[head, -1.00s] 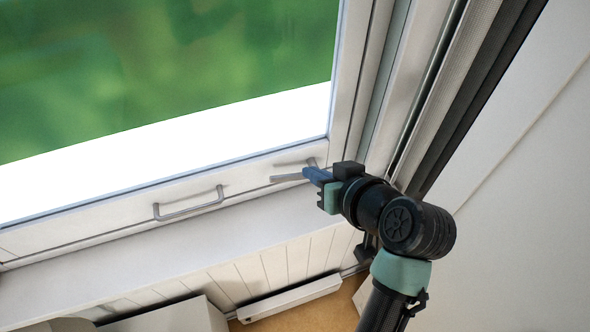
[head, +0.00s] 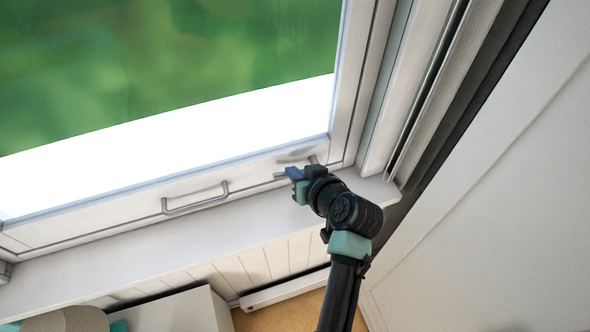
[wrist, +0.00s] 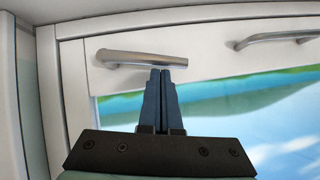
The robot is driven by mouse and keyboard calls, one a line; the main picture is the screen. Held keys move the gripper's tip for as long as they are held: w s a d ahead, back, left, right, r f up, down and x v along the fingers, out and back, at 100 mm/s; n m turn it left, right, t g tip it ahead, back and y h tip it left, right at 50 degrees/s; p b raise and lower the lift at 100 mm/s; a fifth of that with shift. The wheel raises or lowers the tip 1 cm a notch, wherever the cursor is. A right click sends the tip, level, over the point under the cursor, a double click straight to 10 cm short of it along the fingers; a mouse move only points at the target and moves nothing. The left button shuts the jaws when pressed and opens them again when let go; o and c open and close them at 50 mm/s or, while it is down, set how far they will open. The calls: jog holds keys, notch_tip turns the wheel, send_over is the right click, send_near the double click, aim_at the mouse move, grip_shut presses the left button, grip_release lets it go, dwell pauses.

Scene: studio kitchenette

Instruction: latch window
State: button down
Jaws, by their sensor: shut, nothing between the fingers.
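The window (head: 190,185) has a pale frame around a large pane. A grey metal latch lever (head: 313,160) sits on its bottom rail near the right corner, partly hidden by my gripper. In the wrist view the lever (wrist: 140,57) lies nearly along the rail, its mount at the left and its free end at the right. My gripper (head: 289,172) is shut and empty, its blue fingertips at the lever. In the wrist view the fingertips (wrist: 166,72) overlap the lever's lower edge near its free end; I cannot tell whether they touch.
A grey bar handle (head: 195,199) is on the bottom rail left of the lever. A white sill (head: 130,240) runs below the window. The jamb and dark side strip (head: 440,160) rise to the right of my arm. A pale box-like unit (head: 175,312) stands below the sill.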

jog(key=shift+s+a+f+n+h+b, duration=0.1)
jog(key=shift+a+f+n+h+b, duration=0.15)
jog(key=shift+f+b, duration=0.3)
jog(key=shift+s+a+f+n+h+b, duration=0.15)
jog(key=shift+a+f+h+b, duration=0.15)
jog(key=shift+f+h+b, duration=0.15)
jog(key=shift+r, duration=0.1)
jog(key=shift+w, duration=0.1)
